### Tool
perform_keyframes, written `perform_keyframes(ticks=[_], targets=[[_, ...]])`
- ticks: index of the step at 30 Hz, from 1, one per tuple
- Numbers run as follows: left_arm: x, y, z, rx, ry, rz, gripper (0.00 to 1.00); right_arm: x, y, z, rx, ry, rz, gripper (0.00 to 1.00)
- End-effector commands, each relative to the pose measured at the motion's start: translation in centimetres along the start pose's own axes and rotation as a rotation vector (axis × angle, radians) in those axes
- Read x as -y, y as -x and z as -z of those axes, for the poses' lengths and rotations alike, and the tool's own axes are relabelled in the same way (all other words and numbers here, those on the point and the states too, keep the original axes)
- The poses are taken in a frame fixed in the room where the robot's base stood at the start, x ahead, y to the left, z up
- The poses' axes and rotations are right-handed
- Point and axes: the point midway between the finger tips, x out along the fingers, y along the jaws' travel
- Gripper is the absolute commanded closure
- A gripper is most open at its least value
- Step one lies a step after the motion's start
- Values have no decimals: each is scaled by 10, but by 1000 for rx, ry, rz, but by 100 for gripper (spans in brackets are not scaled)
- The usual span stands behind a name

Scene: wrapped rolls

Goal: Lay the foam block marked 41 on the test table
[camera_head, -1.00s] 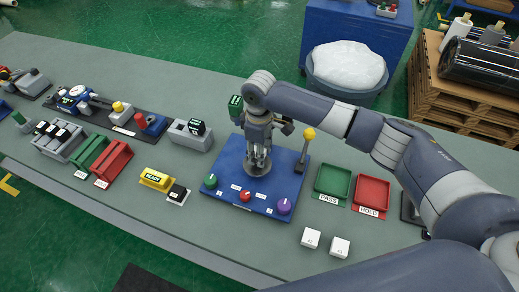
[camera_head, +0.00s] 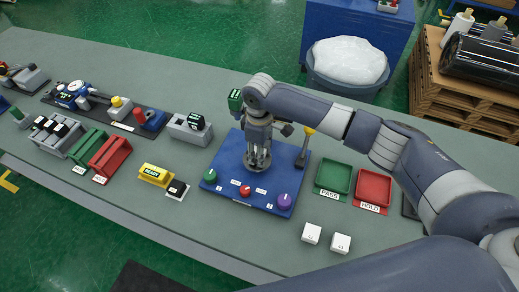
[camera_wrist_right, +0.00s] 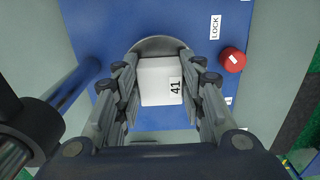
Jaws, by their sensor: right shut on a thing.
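The white foam block marked 41 (camera_wrist_right: 157,82) is between the fingers of my right gripper (camera_wrist_right: 160,92), which is shut on it. In the head view my right gripper (camera_head: 257,163) points straight down over the round grey test table (camera_head: 257,168) on the blue base, and its fingers hide the block. In the wrist view the grey rim of the test table (camera_wrist_right: 158,43) shows around the far side of the block. I cannot tell whether the block touches the table. My left gripper is not in view.
The blue base (camera_head: 221,185) carries a green knob (camera_head: 210,176), a red knob (camera_head: 245,190), a purple knob (camera_head: 284,200) and a yellow-topped lever (camera_head: 304,148). Green (camera_head: 333,178) and red (camera_head: 372,188) trays stand to the right. Two white blocks (camera_head: 311,234) (camera_head: 340,242) lie in front.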

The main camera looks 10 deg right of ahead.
Motion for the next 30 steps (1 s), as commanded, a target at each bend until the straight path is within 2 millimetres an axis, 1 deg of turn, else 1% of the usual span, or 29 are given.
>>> perform_keyframes(ticks=[6, 7, 8, 9, 10, 19, 22, 26, 30], targets=[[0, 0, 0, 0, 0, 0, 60, 0, 0, 0, -1, 0, 0, 82], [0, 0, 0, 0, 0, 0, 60, 0, 0, 0, -1, 0, 0, 59], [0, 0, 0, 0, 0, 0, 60, 0, 0, 0, -1, 0, 0, 52], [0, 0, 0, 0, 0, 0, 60, 0, 0, 0, -1, 0, 0, 43], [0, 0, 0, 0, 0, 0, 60, 0, 0, 0, -1, 0, 0, 40], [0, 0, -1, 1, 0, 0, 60, 0, 0, 0, 0, 0, -1, 40], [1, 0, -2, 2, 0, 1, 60, 0, 5, 0, -1, 0, -1, 40], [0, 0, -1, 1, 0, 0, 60, -1, 22, 1, -3, 0, -2, 40], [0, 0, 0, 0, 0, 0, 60, -1, 52, 1, -4, 1, -3, 40]])
